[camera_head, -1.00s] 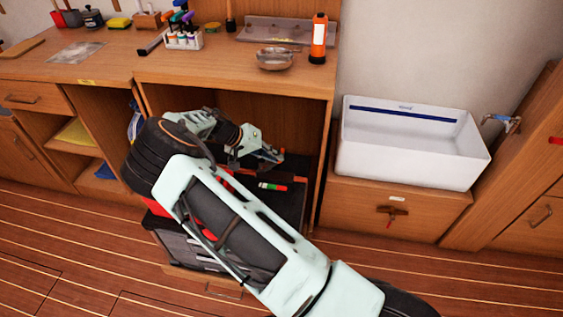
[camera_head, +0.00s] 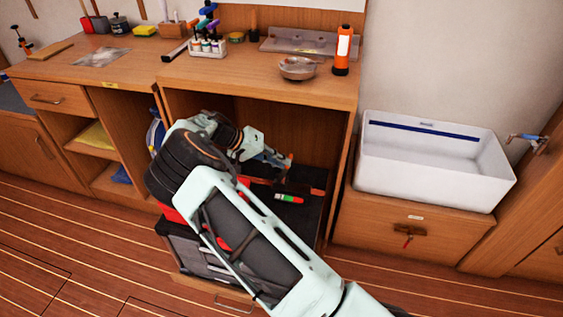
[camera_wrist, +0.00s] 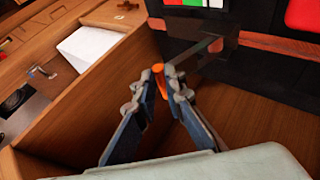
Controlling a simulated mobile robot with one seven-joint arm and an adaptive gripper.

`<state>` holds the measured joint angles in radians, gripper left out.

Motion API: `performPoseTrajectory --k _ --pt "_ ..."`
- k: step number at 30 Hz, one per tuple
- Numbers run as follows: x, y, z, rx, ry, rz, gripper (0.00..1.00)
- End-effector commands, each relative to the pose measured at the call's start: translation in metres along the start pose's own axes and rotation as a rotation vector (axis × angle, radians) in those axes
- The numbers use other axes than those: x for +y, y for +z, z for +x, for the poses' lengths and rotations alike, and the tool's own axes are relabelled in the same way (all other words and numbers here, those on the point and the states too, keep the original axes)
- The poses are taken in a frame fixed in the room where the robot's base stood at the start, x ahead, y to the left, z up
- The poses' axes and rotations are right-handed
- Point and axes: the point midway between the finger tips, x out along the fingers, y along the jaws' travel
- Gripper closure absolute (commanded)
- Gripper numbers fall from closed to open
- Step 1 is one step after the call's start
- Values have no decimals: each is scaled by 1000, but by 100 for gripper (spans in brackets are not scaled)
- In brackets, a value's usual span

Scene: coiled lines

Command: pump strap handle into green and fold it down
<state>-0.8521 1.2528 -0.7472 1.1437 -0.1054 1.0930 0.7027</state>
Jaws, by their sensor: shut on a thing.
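My gripper (camera_wrist: 165,82) is shut on the orange strap handle (camera_wrist: 158,78), which stands up between its fingertips. A thin grey lever (camera_wrist: 193,51) runs from beside the handle toward a reddish-brown strap or bar (camera_wrist: 275,45). In the head view, the orange handle (camera_head: 291,161) shows as a small upright tip at my gripper (camera_head: 281,160). The gauge strip (camera_head: 288,198), with red and green parts, lies on the black top of a case (camera_head: 265,213) in front of it. In the wrist view, the strip's green, white and red parts (camera_wrist: 196,3) show at the top edge. No pointer can be made out.
The case stands in an open bay under the wooden counter (camera_head: 235,83), with a side panel (camera_head: 340,175) close on the right. A white sink (camera_head: 430,170) stands further right. A bowl (camera_head: 297,68) and orange flashlight (camera_head: 342,50) are on the counter above.

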Motion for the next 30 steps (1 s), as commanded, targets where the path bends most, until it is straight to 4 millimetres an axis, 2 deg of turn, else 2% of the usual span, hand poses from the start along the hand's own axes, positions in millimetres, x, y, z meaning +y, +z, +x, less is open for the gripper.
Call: performPoseTrajectory --k 1,4,5,10,25,30 --pt "-12 5 1 -3 -19 -5 100" --pt "-12 6 1 -3 -18 -6 100" --pt "-12 6 1 -4 -18 -6 89" --pt "-11 6 2 -6 -16 -6 72" --pt "-6 4 1 -5 -10 -3 72" --pt "-6 3 -15 -3 -12 -3 72"
